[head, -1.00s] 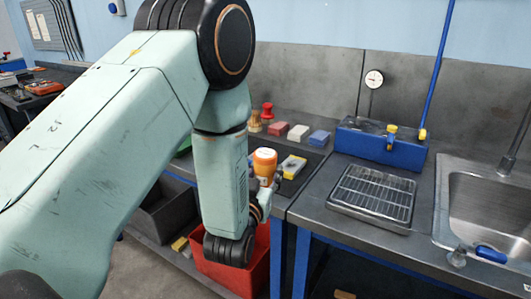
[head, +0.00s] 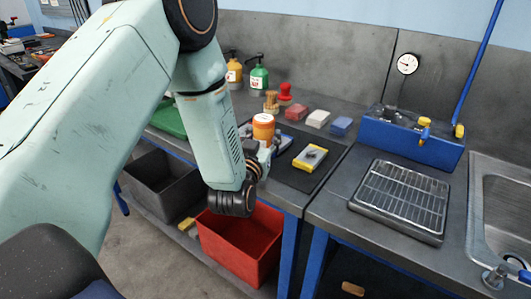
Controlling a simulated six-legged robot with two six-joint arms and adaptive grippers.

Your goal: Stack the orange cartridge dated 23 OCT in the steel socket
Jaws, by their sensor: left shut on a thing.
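An orange cartridge (head: 263,124) with a pale label band stands upright at the end of my left arm, in front of the bench. The date on it is too small to read. My left gripper (head: 265,153) is shut on it near its lower part; the wrist and forearm hide much of the fingers. I cannot make out the steel socket; it may be hidden behind my left arm. My right gripper is not in view.
A dark mat (head: 300,178) holds a yellow box (head: 310,157). Red, white and blue blocks (head: 318,119) sit behind it. A red bin (head: 243,245) stands below the gripper. A wire rack (head: 403,197) and a sink (head: 500,215) lie at right.

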